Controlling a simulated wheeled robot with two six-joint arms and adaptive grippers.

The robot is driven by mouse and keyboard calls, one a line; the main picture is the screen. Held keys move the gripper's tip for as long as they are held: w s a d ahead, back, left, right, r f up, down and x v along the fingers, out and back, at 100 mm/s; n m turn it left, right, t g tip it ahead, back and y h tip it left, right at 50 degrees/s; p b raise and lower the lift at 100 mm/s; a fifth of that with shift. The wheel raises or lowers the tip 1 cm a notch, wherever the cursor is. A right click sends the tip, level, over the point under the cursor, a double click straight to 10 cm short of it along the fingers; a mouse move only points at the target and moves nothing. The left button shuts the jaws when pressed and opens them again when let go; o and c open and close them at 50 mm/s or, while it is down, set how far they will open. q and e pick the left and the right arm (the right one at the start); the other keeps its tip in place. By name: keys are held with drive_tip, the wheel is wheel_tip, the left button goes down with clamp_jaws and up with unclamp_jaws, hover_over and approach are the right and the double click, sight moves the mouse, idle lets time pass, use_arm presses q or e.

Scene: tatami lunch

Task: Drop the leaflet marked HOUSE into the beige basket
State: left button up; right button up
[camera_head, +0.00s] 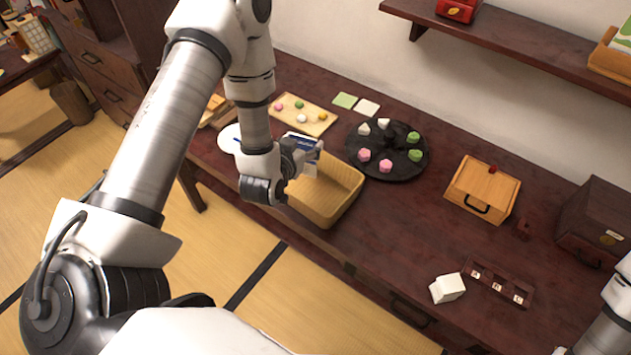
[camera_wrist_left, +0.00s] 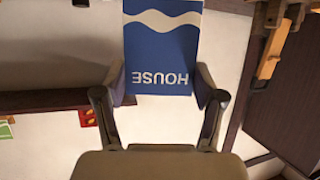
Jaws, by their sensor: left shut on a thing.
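The leaflet marked HOUSE (camera_wrist_left: 162,50) is blue with a white wave and a white top, and its lettering shows upside down in the left wrist view. My left gripper (camera_wrist_left: 160,100) is shut on the leaflet's lettered end. In the head view the left gripper (camera_head: 303,158) and a small part of the leaflet (camera_head: 307,141) are over the back left part of the beige basket (camera_head: 345,203). The basket stands near the table's front edge, and the arm hides part of its left side. My right gripper is not in view; only part of the right arm shows at the lower right.
A dark round tray (camera_head: 402,166) with several sweets stands right of the basket. Behind are a board (camera_head: 318,126) of sweets and two paper squares.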

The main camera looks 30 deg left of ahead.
use_arm(q)
wheel_tip(320, 180, down, 5)
drive_tip(key=b, duration=0.3)
drive_tip(key=shift+d, duration=0.15)
drive_tip(key=o, duration=0.9)
drive_tip(key=v, duration=0.7)
drive_tip(key=shift+s+d+r, duration=0.1)
drive_tip(key=shift+s, duration=0.15)
